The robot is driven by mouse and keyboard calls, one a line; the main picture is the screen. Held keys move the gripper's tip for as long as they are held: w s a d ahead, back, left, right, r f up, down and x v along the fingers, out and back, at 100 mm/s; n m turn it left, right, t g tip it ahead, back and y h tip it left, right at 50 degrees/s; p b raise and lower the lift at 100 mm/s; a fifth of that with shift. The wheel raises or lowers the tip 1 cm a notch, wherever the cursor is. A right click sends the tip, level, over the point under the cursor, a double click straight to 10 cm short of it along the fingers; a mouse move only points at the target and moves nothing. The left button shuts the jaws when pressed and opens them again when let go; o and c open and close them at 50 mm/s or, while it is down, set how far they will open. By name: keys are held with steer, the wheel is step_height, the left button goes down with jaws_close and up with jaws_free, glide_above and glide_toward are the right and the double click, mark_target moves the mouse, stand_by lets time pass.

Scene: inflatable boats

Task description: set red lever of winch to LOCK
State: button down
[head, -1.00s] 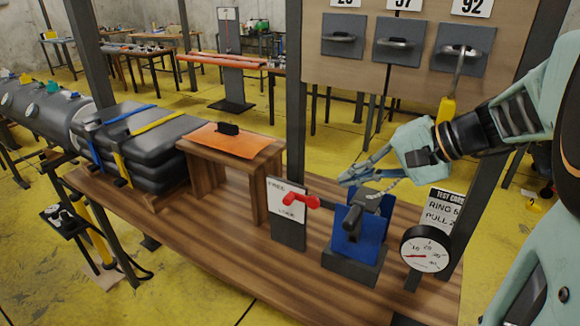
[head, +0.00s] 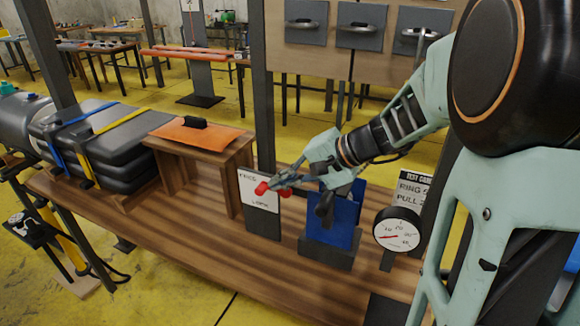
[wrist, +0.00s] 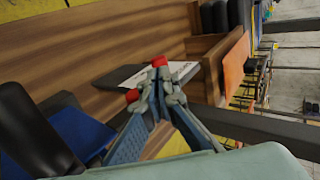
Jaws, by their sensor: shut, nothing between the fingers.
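The red lever (head: 262,188) is in front of a white plate (head: 258,200) lettered FREE above and LOCK below. Its red end points left, at a height between the two words. My gripper (head: 277,182) is shut and empty, with its fingertips at the lever and hiding part of it. In the wrist view, red shows beyond the fingertips (wrist: 160,88) and also left of them (wrist: 132,96). I cannot tell whether they touch the lever. The winch (head: 343,222), blue with a dark crank, stands right of the plate, partly behind my gripper.
The wooden bench (head: 190,238) is clear in front of the plate. A wooden stand (head: 212,150) with an orange pad (head: 190,135) is at left. A round gauge (head: 397,230) stands right of the winch. A dark post (head: 262,110) rises behind the plate.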

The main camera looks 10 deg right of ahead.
steer(key=shift+x, duration=1.1)
steer(key=shift+a+r+p, duration=0.1)
steer(key=shift+r+p, duration=0.1)
steer(key=shift+p, duration=0.3)
